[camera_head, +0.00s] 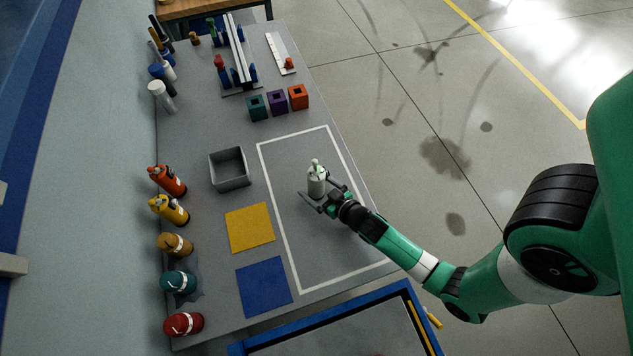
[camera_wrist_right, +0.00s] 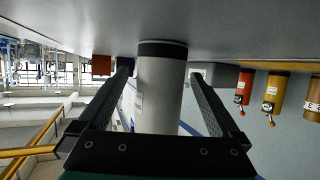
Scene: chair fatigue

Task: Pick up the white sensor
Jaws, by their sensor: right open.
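The white sensor (camera_head: 316,182) is a white cylinder with a small green and white top. It stands upright on the grey table inside the white outlined rectangle in the head view. My right gripper (camera_head: 322,197) is open, with its two fingers at either side of the sensor. In the right wrist view the sensor (camera_wrist_right: 160,90) shows upside down between the open fingers (camera_wrist_right: 165,95), with a dark band at its base. Gaps show between the sensor and both fingers. My left gripper is not in view.
A grey open box (camera_head: 229,170), a yellow square (camera_head: 250,228) and a blue square (camera_head: 264,286) lie left of the outline. Several bottles line the left edge, including an orange one (camera_head: 168,181). Green, purple and orange blocks (camera_head: 278,102) stand farther back. Table around the sensor is clear.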

